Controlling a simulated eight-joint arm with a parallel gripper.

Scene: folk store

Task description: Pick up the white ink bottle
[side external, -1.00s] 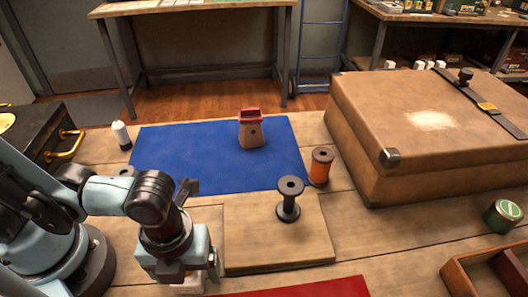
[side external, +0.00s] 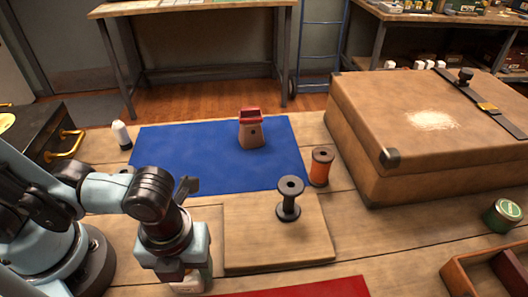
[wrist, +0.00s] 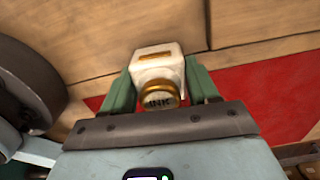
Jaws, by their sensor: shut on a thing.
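The white ink bottle (wrist: 158,68) is a squarish white bottle with a gold cap marked INK and a gold label patch. In the wrist view it sits between the two green fingers of my gripper (wrist: 160,92). The fingers press on its two sides, so my gripper is shut on it. In the side view my gripper (side external: 188,278) points down at the lower left. Only a small part of the bottle (side external: 188,285) shows beneath it. Whether the bottle touches the table is hidden.
A wooden board (side external: 270,248) with a black spool (side external: 290,198) lies to the right of my gripper. A red mat (side external: 315,290) is at the front. A blue mat (side external: 190,150), an orange spool (side external: 321,166) and a large brown case (side external: 350,155) lie farther back.

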